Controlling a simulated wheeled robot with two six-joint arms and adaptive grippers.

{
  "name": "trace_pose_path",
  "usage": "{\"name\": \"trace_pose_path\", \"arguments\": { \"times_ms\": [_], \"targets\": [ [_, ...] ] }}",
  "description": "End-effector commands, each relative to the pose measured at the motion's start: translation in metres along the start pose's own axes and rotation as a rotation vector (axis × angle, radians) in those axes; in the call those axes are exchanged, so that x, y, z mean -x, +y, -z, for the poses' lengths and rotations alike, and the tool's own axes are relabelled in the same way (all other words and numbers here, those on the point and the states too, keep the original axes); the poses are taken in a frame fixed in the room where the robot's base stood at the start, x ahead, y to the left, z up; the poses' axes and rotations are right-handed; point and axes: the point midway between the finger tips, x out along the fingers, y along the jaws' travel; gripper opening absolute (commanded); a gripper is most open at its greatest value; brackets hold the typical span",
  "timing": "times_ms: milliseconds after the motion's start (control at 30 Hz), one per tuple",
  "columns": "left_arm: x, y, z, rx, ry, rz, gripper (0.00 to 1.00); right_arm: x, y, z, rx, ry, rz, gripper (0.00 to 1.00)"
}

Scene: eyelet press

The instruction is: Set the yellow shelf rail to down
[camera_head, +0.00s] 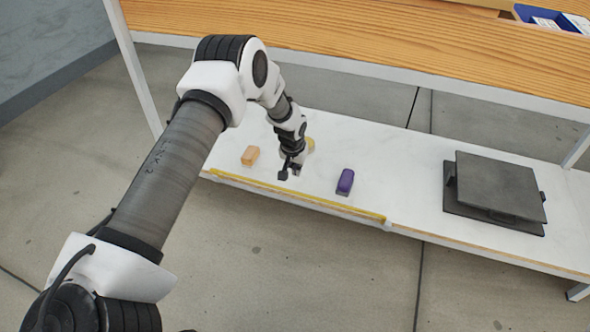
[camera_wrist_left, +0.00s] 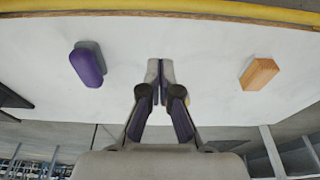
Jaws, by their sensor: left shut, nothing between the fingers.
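The yellow shelf rail (camera_head: 300,196) runs along the front edge of the white lower shelf, from left of the orange block to a small white fitting at its right end. I cannot tell whether it stands raised or lowered. In the left wrist view the yellow rail (camera_wrist_left: 200,8) crosses the top of the picture. My left gripper (camera_head: 289,172) is over the shelf, behind the rail and apart from it. In its wrist view the left gripper (camera_wrist_left: 160,78) has its fingertips together with nothing between them. My right gripper is not in view.
An orange block (camera_head: 250,155) and a purple block (camera_head: 345,181) stand on the shelf (camera_head: 400,160) on either side of my gripper. A dark press-like device (camera_head: 497,186) is to the right. A wooden tabletop (camera_head: 350,38) overhangs the shelf. A yellow object (camera_head: 311,144) is partly hidden behind my wrist.

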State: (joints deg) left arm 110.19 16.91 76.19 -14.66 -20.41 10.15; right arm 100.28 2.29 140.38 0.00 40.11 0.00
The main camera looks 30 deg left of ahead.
Motion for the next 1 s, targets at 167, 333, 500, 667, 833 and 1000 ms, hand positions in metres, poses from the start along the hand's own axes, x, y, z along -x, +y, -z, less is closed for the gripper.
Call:
{"name": "trace_pose_path", "arguments": {
  "times_ms": [167, 333, 500, 667, 833, 1000],
  "targets": [
    [-0.048, 0.0, -0.002, 0.0, 0.0, 0.001, 0.0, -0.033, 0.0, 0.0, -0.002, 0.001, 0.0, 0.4],
    [-0.03, 0.0, -0.029, -0.001, 0.0, 0.0, 0.0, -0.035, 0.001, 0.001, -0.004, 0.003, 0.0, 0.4],
    [-0.025, 0.0, -0.038, 0.0, 0.001, -0.001, 0.0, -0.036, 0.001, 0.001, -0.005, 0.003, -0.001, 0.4],
    [-0.024, 0.0, -0.038, 0.0, 0.001, 0.0, 0.0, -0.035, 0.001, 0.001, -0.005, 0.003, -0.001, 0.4],
    [-0.024, 0.0, -0.038, 0.0, 0.0, 0.0, 0.0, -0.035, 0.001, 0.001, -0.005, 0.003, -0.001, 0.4],
    [-0.024, 0.0, -0.038, 0.0, 0.0, 0.0, 0.0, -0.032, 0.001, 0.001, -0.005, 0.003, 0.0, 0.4]
  ]
}}
